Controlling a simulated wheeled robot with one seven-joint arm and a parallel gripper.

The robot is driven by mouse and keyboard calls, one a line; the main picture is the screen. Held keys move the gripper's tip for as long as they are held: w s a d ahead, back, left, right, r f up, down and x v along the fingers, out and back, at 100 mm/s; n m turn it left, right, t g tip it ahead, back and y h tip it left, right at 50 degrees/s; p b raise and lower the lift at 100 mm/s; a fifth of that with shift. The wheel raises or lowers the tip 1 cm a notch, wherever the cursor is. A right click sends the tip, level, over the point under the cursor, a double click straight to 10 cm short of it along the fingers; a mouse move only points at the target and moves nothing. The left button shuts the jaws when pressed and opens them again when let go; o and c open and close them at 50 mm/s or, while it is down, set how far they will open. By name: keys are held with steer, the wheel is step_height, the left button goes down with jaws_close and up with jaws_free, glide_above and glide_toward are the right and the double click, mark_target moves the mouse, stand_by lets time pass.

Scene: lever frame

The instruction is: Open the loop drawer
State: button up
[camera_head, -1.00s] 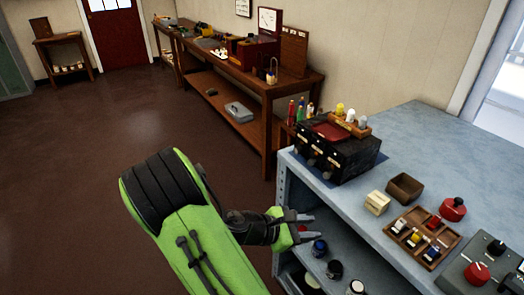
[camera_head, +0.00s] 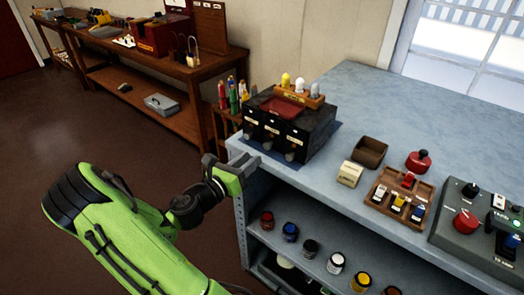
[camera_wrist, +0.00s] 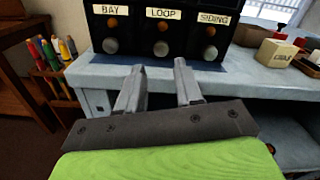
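A black cabinet (camera_head: 318,128) stands on the blue bench, with three labelled fronts. In the wrist view, the middle front carries the LOOP label (camera_wrist: 163,13), with a small orange-brown round part and a grey knob (camera_wrist: 161,48) below it. BAY (camera_wrist: 111,10) is to its left and SIDING (camera_wrist: 213,18) to its right, each with a similar knob. The loop drawer looks shut. My gripper (camera_wrist: 160,67) is open and empty, its two fingers pointing at the cabinet below the loop knob and apart from it. In the head view my gripper (camera_head: 234,160) is near the bench's front left corner.
The bench top (camera_head: 370,95) bears a brown box (camera_head: 370,152), a cream block (camera_head: 349,174), a wooden tray (camera_head: 382,213) and a grey control box (camera_head: 465,245). Several jars stand on the shelf (camera_head: 320,240) below.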

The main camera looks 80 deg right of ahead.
mark_target(266, 147)
steer(key=x, duration=0.7)
steer(key=shift+s+d+b, duration=0.1)
steer(key=shift+s+b, duration=0.05)
steer(key=shift+b, duration=0.15)
steer(key=shift+c, duration=0.3)
jaws_close()
